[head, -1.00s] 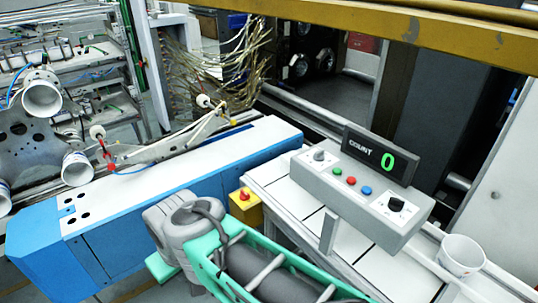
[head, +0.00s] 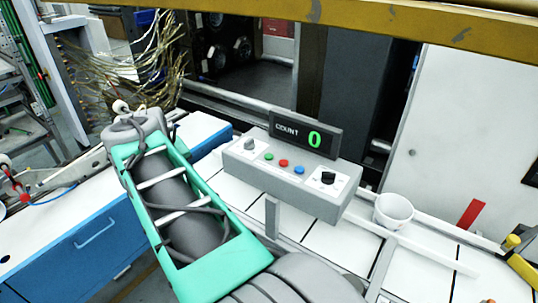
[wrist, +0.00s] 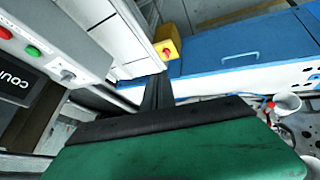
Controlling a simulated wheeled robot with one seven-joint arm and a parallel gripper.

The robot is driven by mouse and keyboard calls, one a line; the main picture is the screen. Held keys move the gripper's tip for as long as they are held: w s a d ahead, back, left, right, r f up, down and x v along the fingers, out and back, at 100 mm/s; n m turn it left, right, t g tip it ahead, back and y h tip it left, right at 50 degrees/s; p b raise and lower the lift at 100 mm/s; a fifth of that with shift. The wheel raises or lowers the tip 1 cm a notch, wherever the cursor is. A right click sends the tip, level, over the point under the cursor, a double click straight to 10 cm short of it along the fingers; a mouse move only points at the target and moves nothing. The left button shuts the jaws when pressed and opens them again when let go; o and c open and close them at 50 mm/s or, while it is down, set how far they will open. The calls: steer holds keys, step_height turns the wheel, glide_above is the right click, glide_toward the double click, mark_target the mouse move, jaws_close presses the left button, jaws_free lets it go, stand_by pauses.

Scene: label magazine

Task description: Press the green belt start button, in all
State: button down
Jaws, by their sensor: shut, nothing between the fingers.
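The green button (head: 269,156) is at the left of a row with a red button (head: 284,163) and a blue button (head: 299,170) on a grey control box (head: 312,188). The green button also shows at the left edge of the wrist view (wrist: 33,50). A counter display (head: 307,137) on the box reads COUNT 0. My gripper (wrist: 158,90) shows as dark fingers in the wrist view, shut and empty, apart from the box and to the right of the button there. In the head view the fingers cannot be made out beyond my wrist.
A dark knob (head: 328,178) and a grey knob (head: 250,144) sit on the box. A white cup (head: 393,210) stands right of it on the pale-topped bench. A yellow box with a red button (wrist: 166,50) stands by the blue cabinet (wrist: 225,50). Overhead runs a yellow beam (head: 400,25).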

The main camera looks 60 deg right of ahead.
steer(key=s+d+r+m+g+h, duration=0.1)
steer(key=s+d+r, duration=0.1)
steer(key=d, duration=0.4)
steer(key=s+d+r+m+h, duration=0.1)
steer(key=s+d+r, duration=0.15)
steer(key=d, duration=0.25)
step_height(320, 180, up, 3)
steer(key=m+g+h, duration=0.2)
steer(key=g, duration=0.1)
glide_above(268, 157)
steer(key=shift+r, duration=0.2)
steer(key=shift+f, duration=0.15)
step_height(268, 157, down, 9)
steer(key=b, duration=0.7)
steer(key=shift+r, duration=0.2)
steer(key=shift+f+b, duration=0.35)
steer(key=shift+f, duration=0.05)
